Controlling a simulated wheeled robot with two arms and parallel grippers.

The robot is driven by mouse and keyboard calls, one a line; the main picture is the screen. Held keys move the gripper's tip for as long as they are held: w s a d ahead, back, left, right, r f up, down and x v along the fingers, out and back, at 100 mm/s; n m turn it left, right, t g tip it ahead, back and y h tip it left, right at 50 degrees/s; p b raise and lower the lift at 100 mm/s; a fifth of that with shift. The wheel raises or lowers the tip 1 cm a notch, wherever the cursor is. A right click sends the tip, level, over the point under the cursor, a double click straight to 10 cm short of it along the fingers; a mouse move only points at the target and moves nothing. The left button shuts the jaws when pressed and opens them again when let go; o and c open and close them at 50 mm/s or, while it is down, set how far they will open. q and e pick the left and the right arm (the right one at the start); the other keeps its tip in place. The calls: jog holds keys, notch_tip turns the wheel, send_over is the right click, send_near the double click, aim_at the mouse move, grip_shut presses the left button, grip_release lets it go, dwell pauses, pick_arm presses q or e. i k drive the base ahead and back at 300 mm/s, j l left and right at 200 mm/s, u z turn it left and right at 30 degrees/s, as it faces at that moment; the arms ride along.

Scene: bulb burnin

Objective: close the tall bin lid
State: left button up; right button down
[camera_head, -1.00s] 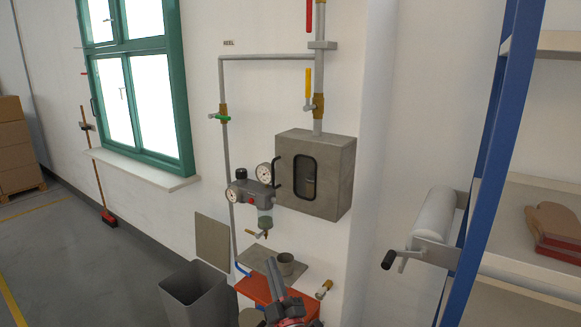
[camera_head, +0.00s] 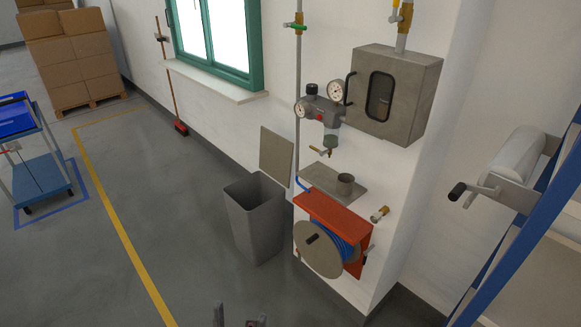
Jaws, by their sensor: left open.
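The tall grey bin (camera_head: 256,230) stands on the floor by the wall, left of the orange hose reel, with its dark mouth uncovered. Its flat grey-brown lid (camera_head: 276,157) stands raised and nearly upright at the bin's back edge, on the wall side. My left gripper (camera_head: 240,319) shows only as fingertips at the bottom edge. It is open and empty, below the bin in the picture and apart from it. My right gripper is out of view.
The orange hose reel (camera_head: 330,212) with blue hose stands close right of the bin, under a grey shelf plate (camera_head: 333,183) with a cup. A grey cabinet (camera_head: 397,92) and gauges hang above. Open floor (camera_head: 180,220) lies left, with a blue cart (camera_head: 38,165) farther off.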

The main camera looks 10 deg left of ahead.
aim_at(276, 151)
jog(key=i+j+u, duration=0.45)
jog(key=i+u, duration=0.15)
jog(key=i, duration=0.25)
jog(key=i+u, duration=0.3)
jog(key=i, duration=0.15)
jog(key=i+j+z, duration=0.2)
jog(key=i, duration=0.35)
jog(key=i+j+z, duration=0.2)
jog(key=i, duration=0.35)
jog(key=i+j+z, duration=0.2)
jog(key=i, duration=0.3)
jog(key=i+j+z, duration=0.3)
jog(key=i+j, duration=0.05)
jog(key=i, duration=0.05)
